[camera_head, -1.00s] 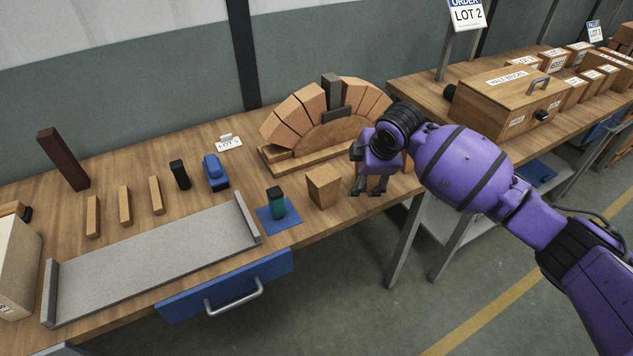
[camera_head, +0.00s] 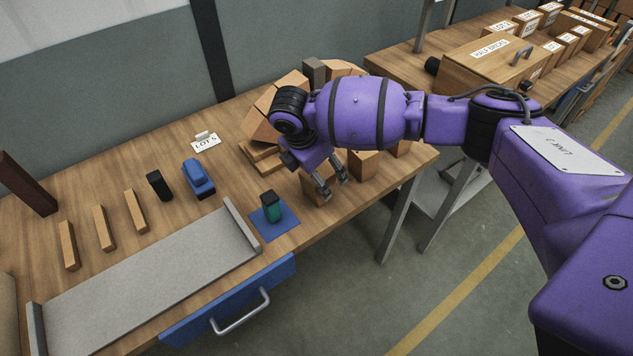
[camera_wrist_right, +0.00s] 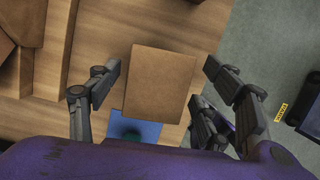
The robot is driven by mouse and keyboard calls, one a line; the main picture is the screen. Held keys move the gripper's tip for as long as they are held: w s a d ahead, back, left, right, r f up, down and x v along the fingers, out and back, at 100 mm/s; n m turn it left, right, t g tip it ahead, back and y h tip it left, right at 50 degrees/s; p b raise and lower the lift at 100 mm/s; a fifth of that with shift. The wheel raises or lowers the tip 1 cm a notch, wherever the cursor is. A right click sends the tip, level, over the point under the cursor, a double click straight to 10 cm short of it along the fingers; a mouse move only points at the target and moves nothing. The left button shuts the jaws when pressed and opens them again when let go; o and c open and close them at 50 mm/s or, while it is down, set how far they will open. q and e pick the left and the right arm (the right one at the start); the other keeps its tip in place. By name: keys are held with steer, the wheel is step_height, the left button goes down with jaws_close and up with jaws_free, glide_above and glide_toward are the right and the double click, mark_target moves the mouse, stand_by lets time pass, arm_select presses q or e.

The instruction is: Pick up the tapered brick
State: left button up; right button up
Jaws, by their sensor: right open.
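The tapered brick (camera_head: 312,187) is a tan block standing on the wooden bench, just right of the small blue mat. My right gripper (camera_head: 334,187) is at this brick and partly hides it. In the right wrist view the brick's broad face (camera_wrist_right: 160,82) lies between the spread fingers of the right gripper (camera_wrist_right: 162,67), with gaps visible on both sides. How far the fingertips reach down beside it is hard to tell. My left gripper is not in view.
A green, dark-topped object (camera_head: 270,206) stands on the blue mat (camera_head: 287,232) close left of the brick. Another tan brick (camera_head: 364,165) stands to the right. A brick arch (camera_head: 262,130) is behind, partly hidden by my arm. A grey tray (camera_head: 150,285) lies left.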

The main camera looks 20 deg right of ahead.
steer(key=x, duration=0.4)
steer(key=shift+f, duration=0.15)
steer(key=shift+c, duration=0.5)
steer(key=shift+w, duration=0.1)
steer(key=c, duration=1.4)
